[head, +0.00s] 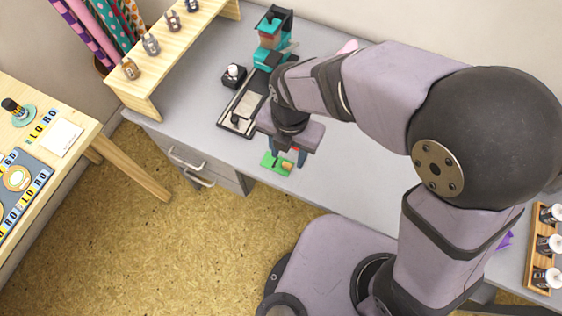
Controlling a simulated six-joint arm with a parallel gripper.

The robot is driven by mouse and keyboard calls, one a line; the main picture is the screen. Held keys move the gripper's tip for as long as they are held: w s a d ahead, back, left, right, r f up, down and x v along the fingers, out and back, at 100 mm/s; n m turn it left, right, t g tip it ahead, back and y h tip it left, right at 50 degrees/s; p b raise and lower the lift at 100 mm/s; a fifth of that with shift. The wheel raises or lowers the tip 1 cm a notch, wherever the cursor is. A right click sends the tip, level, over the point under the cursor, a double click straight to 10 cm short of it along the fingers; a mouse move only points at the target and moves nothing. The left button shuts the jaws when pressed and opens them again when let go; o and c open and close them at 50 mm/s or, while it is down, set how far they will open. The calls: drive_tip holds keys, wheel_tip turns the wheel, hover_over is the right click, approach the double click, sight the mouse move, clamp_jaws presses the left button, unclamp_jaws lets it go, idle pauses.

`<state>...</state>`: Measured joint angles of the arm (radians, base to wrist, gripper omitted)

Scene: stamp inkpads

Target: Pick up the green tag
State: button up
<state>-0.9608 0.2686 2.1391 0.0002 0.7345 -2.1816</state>
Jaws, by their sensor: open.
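The green tag (270,161) lies near the front edge of the grey desk, with a small tan or yellow patch at its right side. My gripper (288,156) is pointed down directly over or just behind the tag. It is open. One bluish finger shows at its right side, and part of the other side is hidden under the gripper body. I cannot tell whether the fingers touch the tag.
A dark tray (225,121) with a pale pad and a small stamp lies behind my gripper. A black box (233,80) and a teal machine (268,57) stand farther back. A wooden shelf (150,107) is at left, a bottle rack (540,265) at right.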

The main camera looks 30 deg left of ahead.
sight(288, 163)
drive_tip(key=shift+w+f, duration=0.2)
drive_tip(key=shift+f, duration=2.4)
drive_tip(key=c, duration=0.9)
